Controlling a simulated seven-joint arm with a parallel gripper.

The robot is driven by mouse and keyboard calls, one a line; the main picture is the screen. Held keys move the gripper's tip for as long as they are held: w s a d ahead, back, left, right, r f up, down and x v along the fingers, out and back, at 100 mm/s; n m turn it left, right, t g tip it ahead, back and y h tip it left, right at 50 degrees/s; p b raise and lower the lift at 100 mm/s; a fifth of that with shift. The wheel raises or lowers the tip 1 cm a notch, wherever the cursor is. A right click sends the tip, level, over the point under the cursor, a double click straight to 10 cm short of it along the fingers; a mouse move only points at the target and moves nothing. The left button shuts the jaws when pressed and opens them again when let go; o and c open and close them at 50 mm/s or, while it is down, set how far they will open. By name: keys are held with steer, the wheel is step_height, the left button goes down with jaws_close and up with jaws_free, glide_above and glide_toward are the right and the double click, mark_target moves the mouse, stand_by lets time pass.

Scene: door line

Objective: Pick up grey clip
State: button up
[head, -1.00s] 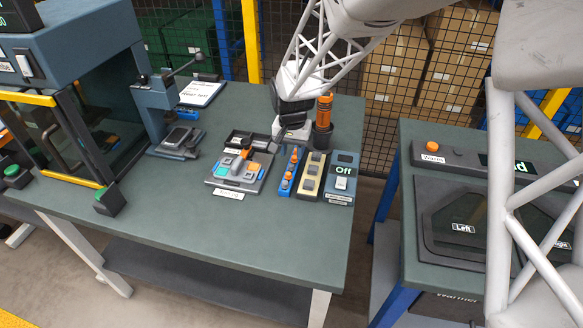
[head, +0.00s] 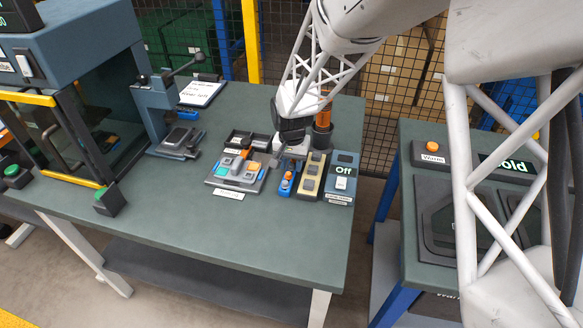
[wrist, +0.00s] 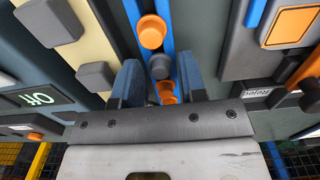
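A blue rail (head: 286,184) on the table carries small round orange and grey pieces. In the wrist view the rail (wrist: 181,22) runs away between my fingers. A grey round piece (wrist: 160,66), which looks like the grey clip, sits on it between two orange pieces, one (wrist: 151,32) nearer the top of the picture and one (wrist: 166,92) low between the fingers. My gripper (wrist: 161,78) is open, its two dark blue fingers apart on either side of the rail. Contact with the grey piece cannot be told. In the head view my gripper (head: 283,158) hides the rail's far end.
A beige strip with grey blocks (head: 309,180) and a box reading "Off" (head: 342,172) stand close to the right of the rail. A grey tray of parts (head: 235,177) is close on the left. An orange cylinder in a dark holder (head: 322,135) stands just behind.

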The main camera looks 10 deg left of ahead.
mark_target(291, 165)
stand_by(0.3)
jaws_close()
steer(key=shift+r, duration=0.15)
stand_by(0.3)
steer(key=shift+r, duration=0.6)
step_height(291, 165, up, 2)
steer(key=shift+r, duration=0.15)
steer(key=s+d, duration=0.2)
steer(key=s, duration=0.2)
steer(key=s+d, duration=0.3)
steer(key=s, duration=0.2)
steer(key=s+d+r, duration=0.1)
steer(key=s+d, duration=0.2)
steer(key=s, duration=0.2)
steer(key=shift+r, duration=0.1)
steer(key=shift+w+a, duration=0.15)
stand_by(0.4)
